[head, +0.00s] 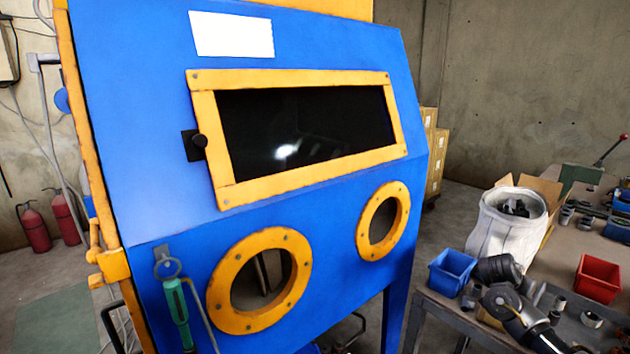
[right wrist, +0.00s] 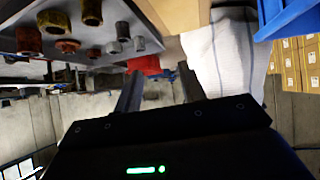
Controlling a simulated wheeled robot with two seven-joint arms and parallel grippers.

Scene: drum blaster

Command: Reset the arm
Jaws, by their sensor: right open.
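My right gripper (right wrist: 158,78) shows in the right wrist view with its two dark fingers apart and nothing between them. In the head view my black right arm reaches in at the lower right, over the workbench; its fingers cannot be made out there. My left gripper is in neither view. The blue blasting cabinet (head: 300,225) fills the middle of the head view, with a yellow-framed dark window (head: 305,128) and two yellow-ringed round ports, the left port ring (head: 222,285) and the right port ring (head: 366,220). My right arm is apart from the cabinet.
The workbench (head: 430,312) holds a blue bin (head: 451,272), a red bin (head: 598,278) and loose metal fittings (right wrist: 90,12). A white sack (head: 503,228) stands behind the arm. A green-handled tool (head: 177,312) hangs on the cabinet. Cardboard boxes (head: 436,160) stand behind.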

